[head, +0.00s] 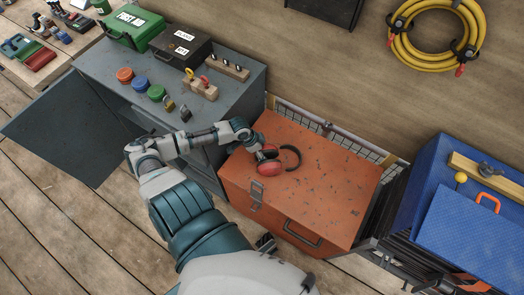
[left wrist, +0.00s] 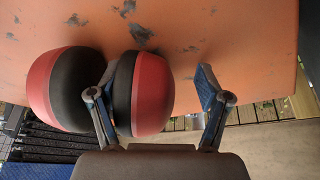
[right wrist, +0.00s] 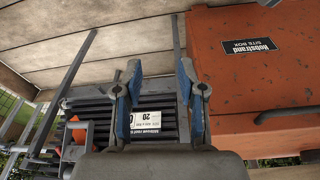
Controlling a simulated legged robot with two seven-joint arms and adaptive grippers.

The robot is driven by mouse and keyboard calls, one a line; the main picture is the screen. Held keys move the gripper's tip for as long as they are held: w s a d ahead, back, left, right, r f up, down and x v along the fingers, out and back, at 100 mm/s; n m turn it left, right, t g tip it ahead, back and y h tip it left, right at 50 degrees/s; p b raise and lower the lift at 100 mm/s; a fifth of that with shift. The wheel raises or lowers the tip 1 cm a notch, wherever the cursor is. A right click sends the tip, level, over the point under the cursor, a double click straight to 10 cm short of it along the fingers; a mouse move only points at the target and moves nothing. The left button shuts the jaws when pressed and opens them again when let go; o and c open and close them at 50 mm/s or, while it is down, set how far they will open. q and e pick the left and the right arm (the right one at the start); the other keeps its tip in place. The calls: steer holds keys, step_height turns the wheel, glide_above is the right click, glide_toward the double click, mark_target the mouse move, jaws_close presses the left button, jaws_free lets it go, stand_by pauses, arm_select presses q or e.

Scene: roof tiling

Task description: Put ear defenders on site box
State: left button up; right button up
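The orange site box (head: 325,190) stands in the middle of the head view, with a scuffed, flat lid. My right gripper (right wrist: 160,85) is open and empty in the right wrist view, beside the site box's labelled front (right wrist: 255,75).
A grey cabinet (head: 232,75) with an open door stands left, bearing a green first aid case (head: 133,27), a black box and coloured lids. A blue case (head: 470,225) and a dark slatted stack lie right. A yellow hose (head: 435,38) hangs on the wall.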

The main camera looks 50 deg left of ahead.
arm_select(q)
steer(key=shift+d+r, duration=0.2)
steer(key=shift+d, duration=0.35)
steer(key=shift+d+r, duration=0.15)
steer(key=shift+r, duration=0.15)
steer(key=p+v, duration=0.2)
steer(key=v, duration=0.2)
steer(key=shift+r, duration=0.15)
steer(key=p+v, duration=0.3)
steer(key=v, duration=0.4)
steer(key=shift+r, duration=0.25)
arm_select(e)
step_height(320, 180, down, 15)
steer(key=s+d, duration=0.1)
steer(key=s, duration=0.1)
steer(key=shift+s+d+g, duration=0.15)
steer(key=shift+d+g, duration=0.15)
arm_select(q)
steer(key=shift+s, duration=0.1)
arm_select(e)
steer(key=shift+a, duration=0.1)
arm_select(q)
steer(key=shift+a+f, duration=0.15)
steer(key=shift+a, duration=0.3)
arm_select(e)
steer(key=shift+a+r, duration=0.1)
steer(key=shift+a, duration=0.15)
